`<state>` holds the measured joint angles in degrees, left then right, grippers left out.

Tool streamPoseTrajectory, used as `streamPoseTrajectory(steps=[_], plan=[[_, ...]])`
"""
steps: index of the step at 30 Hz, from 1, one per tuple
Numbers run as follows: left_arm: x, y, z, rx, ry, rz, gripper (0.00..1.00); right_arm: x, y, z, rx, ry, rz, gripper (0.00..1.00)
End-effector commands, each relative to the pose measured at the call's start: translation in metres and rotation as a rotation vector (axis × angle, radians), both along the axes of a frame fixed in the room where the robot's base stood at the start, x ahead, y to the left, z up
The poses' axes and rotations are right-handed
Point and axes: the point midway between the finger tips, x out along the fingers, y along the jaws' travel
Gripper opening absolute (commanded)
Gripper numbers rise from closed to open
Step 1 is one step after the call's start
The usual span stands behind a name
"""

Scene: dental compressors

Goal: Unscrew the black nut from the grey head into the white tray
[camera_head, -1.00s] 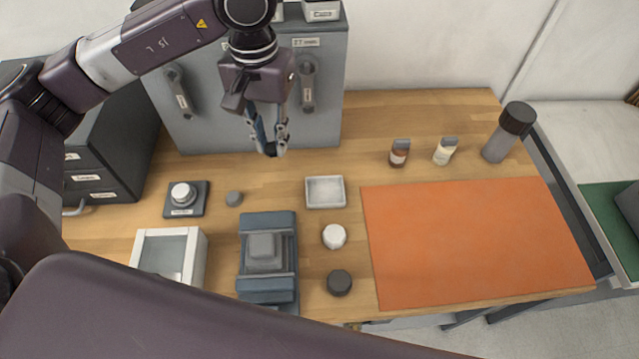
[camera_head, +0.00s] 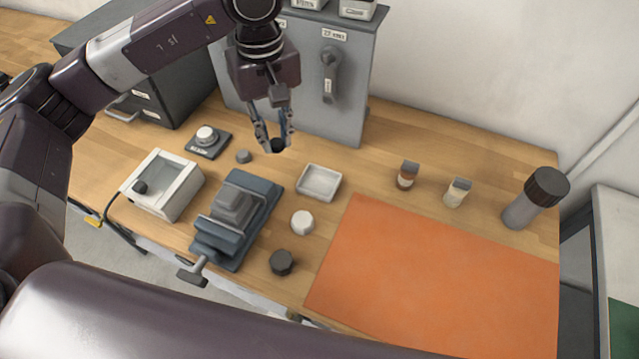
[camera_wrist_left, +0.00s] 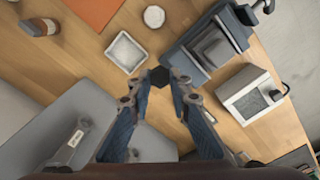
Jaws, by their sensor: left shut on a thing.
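My left gripper (camera_head: 275,138) is shut on the black nut (camera_head: 278,146) and holds it in the air in front of the grey panel. In the left wrist view the dark, six-sided nut (camera_wrist_left: 158,77) sits between the fingertips. The white tray (camera_head: 318,194) is a shallow square dish on the table, right of and below the gripper in the head view. It looks empty and also shows in the left wrist view (camera_wrist_left: 125,52). The grey head (camera_head: 234,203) is a stepped block in the blue-grey vise (camera_head: 215,240), apart from the gripper. My right gripper is out of view.
An orange mat (camera_head: 440,280) lies clear.

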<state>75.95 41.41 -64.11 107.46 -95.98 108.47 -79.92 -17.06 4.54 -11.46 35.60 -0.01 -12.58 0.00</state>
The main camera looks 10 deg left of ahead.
Motion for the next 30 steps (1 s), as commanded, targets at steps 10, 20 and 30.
streamPoseTrajectory(steps=[10, 20, 30], plan=[[0.018, -0.015, 0.005, -0.011, -0.007, 0.682, 0.00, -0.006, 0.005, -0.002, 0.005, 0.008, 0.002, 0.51], [0.032, -0.029, 0.010, -0.021, -0.007, 1.330, 0.00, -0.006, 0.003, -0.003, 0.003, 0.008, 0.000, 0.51], [0.045, -0.044, 0.013, -0.025, -0.004, 1.998, 0.00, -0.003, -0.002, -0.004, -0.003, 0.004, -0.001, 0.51]])
